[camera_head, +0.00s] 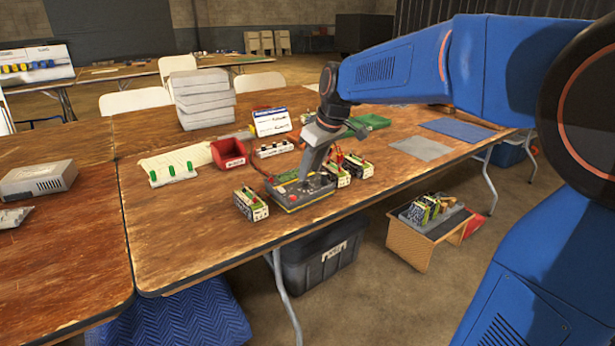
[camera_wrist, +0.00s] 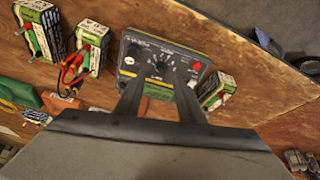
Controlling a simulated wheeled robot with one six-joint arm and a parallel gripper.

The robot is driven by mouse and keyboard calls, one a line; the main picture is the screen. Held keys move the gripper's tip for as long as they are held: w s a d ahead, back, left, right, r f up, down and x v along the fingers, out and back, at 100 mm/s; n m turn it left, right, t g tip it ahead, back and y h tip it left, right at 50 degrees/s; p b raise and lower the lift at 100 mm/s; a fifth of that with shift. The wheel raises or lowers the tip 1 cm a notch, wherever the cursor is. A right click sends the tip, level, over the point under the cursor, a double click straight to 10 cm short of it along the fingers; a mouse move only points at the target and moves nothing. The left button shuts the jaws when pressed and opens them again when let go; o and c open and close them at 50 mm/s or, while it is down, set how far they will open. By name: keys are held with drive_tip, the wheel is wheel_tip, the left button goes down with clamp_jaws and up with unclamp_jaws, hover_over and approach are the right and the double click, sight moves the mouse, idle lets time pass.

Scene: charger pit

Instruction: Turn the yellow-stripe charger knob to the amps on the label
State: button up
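The charger (camera_head: 311,203) is a dark box with a yellow stripe along its edge, lying on the wooden table near its front edge. In the wrist view the charger (camera_wrist: 135,55) shows a dark face with a round dial and knob (camera_wrist: 161,68) in the middle, a red part at one side and print too small to read. My gripper (camera_head: 303,177) is over the charger, pointing down and hiding part of its face. In the wrist view my gripper (camera_wrist: 159,82) has its two fingers apart, one on each side below the knob. I cannot tell whether they touch it.
Battery packs with labels stand close on both sides, one at left (camera_head: 250,204) and one at right (camera_head: 357,166). A red bin (camera_head: 229,154), a green-clipped board (camera_head: 172,173) and a white sign card (camera_head: 271,121) stand behind.

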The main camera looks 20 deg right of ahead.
sight(306, 183)
drive_tip(key=shift+x, duration=1.85)
clamp_jaws()
drive_tip(key=shift+m, duration=0.4)
drive_tip(key=m+h, duration=0.1)
drive_tip(key=m, duration=0.4)
drive_tip(key=shift+a+m, duration=0.1)
drive_tip(key=shift+m, duration=0.2)
drive_tip(key=m+h, duration=0.1)
drive_tip(key=m, duration=0.4)
drive_tip(key=shift+m, duration=0.3)
drive_tip(key=shift+h, duration=0.3)
